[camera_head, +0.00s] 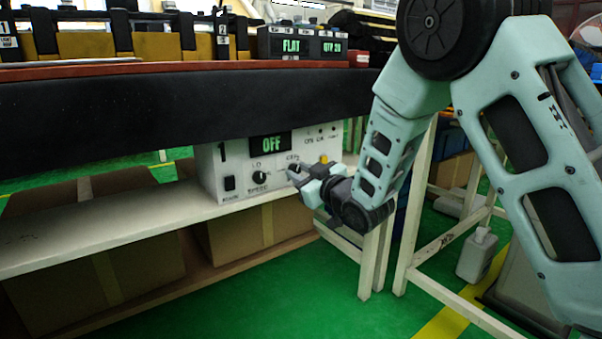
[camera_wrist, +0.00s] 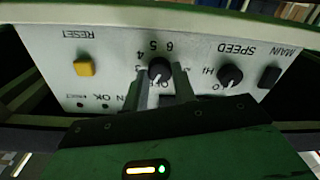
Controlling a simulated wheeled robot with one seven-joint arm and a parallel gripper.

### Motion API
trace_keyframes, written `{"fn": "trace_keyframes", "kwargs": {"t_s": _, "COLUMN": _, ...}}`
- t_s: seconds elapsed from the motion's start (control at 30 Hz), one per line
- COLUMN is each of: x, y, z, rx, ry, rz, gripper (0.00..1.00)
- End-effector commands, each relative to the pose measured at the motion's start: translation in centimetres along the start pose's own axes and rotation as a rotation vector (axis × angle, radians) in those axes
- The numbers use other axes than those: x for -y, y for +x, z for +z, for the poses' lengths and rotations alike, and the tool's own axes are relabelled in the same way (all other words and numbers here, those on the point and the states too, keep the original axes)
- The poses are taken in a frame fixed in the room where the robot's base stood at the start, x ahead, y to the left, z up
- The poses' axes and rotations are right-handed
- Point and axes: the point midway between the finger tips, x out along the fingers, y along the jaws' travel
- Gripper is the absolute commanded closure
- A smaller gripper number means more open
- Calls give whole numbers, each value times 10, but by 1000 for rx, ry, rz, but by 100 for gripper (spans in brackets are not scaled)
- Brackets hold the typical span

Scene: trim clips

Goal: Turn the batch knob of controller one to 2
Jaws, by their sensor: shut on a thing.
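Controller one (camera_head: 213,178) is a white box marked 1 on the shelf under the bench. My gripper (camera_wrist: 163,86) is shut on this knob, with a finger on either side. In the head view my gripper (camera_head: 298,172) reaches the panel's right part and hides the knob. The knob's pointer direction is not clear.
The black speed knob (camera_wrist: 230,76) and main switch (camera_wrist: 269,77) are close beside the gripped knob. A yellow reset button (camera_wrist: 84,68) is on the other side. The dark bench edge (camera_head: 130,110) overhangs the controller. A white leg frame (camera_head: 375,255) stands near my forearm.

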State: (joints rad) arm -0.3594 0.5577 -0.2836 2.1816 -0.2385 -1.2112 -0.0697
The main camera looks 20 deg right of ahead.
Motion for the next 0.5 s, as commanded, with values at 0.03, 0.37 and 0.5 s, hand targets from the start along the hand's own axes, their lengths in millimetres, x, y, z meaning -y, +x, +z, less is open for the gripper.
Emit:
{"fn": "trace_keyframes", "kwargs": {"t_s": 0.03, "x": -1, "y": -1, "z": 1, "rx": 1, "ry": 34, "rz": 2, "gripper": 96}}
{"fn": "trace_keyframes", "kwargs": {"t_s": 0.37, "x": 0, "y": -1, "z": 1, "rx": -2, "ry": 189, "rz": 5, "gripper": 96}}
{"fn": "trace_keyframes", "kwargs": {"t_s": 0.5, "x": 0, "y": -1, "z": 1, "rx": -3, "ry": 215, "rz": 6, "gripper": 96}}
